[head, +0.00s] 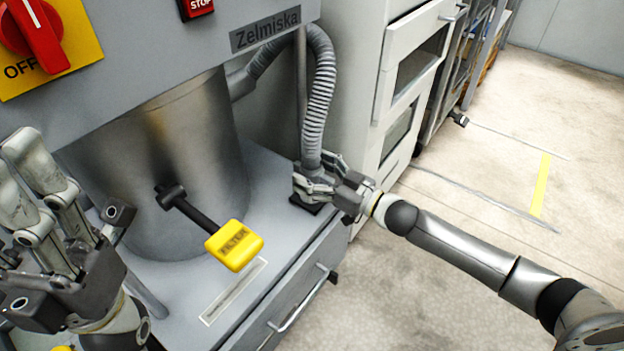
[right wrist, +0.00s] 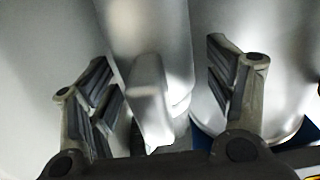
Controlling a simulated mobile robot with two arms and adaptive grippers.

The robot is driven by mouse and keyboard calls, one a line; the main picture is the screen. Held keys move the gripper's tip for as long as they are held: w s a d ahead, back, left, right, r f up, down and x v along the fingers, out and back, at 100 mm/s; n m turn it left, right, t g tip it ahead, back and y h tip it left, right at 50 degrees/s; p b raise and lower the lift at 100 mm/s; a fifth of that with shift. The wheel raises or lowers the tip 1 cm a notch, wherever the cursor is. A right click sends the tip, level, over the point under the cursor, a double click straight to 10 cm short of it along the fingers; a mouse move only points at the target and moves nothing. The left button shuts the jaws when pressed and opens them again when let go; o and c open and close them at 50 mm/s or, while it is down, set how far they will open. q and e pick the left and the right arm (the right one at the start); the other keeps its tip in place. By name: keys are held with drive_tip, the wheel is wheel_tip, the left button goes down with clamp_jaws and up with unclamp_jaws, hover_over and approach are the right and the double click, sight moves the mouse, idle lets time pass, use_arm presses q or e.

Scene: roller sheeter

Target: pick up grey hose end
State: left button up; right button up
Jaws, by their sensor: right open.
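The grey ribbed hose (head: 322,85) arches out from the machine and hangs down to the grey hose end (head: 311,160), just above the machine's lower ledge. My right gripper (head: 318,182) is at the hose end, with its fingers around it and partly hiding it. In the right wrist view, a smooth grey piece with a protruding tab (right wrist: 150,100) stands between the spread fingers (right wrist: 160,82), with gaps to both sides. The right gripper is open. My left gripper (head: 65,195) is at the left edge, with fingers apart and empty.
A steel drum (head: 165,150) with a black handle and yellow FILTER block (head: 234,245) stands left of the hose. A red switch (head: 38,35) on a yellow plate is at top left. A drawer handle (head: 298,300) juts out below the ledge.

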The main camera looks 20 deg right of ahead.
drive_tip(key=shift+w+a, duration=0.3)
drive_tip(key=shift+w, duration=0.15)
drive_tip(key=shift+c, duration=0.3)
drive_tip(key=c, duration=1.4)
drive_tip(key=shift+r, duration=0.15)
drive_tip(key=shift+c, duration=0.2)
